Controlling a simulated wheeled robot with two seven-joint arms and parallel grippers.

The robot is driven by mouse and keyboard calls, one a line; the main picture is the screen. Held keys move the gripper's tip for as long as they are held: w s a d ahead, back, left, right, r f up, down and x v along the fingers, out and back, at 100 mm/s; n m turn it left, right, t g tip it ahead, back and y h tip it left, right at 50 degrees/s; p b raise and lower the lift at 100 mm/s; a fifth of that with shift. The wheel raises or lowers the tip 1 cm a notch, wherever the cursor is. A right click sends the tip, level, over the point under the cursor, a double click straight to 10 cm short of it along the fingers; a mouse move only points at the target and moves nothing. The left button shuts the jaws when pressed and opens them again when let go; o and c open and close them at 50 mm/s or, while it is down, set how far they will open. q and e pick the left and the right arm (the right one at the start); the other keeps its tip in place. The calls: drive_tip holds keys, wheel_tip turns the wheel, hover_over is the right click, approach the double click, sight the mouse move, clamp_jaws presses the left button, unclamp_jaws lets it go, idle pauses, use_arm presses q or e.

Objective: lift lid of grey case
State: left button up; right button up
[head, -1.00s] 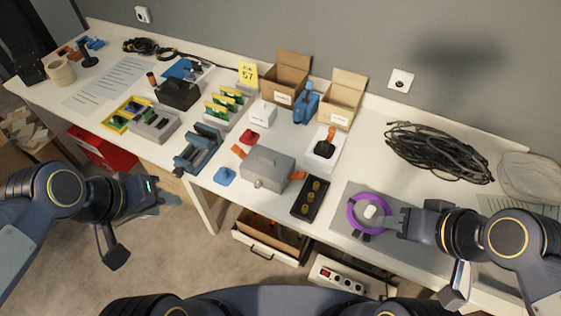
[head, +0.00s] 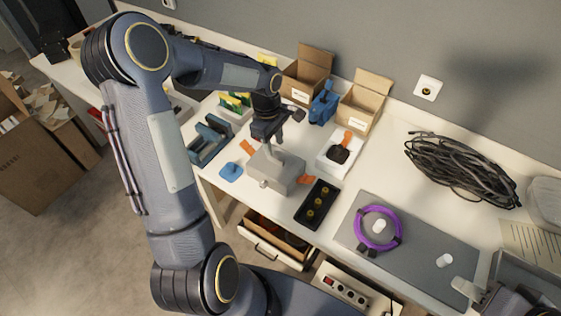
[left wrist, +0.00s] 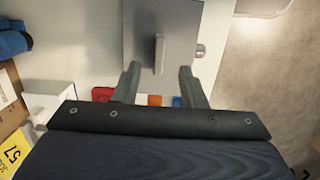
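The grey case (head: 275,174) stands on the white table with its lid down and orange tabs at its sides. My left gripper (head: 268,138) is above the case, pointing down at the lid. In the left wrist view its two fingers (left wrist: 159,82) are apart, with nothing between them. The upright lid handle (left wrist: 159,53) lies ahead, lined up with the gap. In the head view the gripper partly hides the handle.
A black tray (head: 317,204) with yellow round pieces lies close to the right of the case. A blue piece (head: 231,171) lies to its left. Behind stand a white box with a black-and-orange item (head: 339,153) and open cartons (head: 362,100). A purple ring (head: 378,228) lies on a grey mat.

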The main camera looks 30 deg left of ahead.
sight(276, 157)
use_arm(q)
drive_tip(key=f, duration=0.3)
drive_tip(key=f+p, duration=0.1)
drive_tip(key=f, duration=0.1)
drive_tip(key=shift+d, duration=0.25)
clamp_jaws()
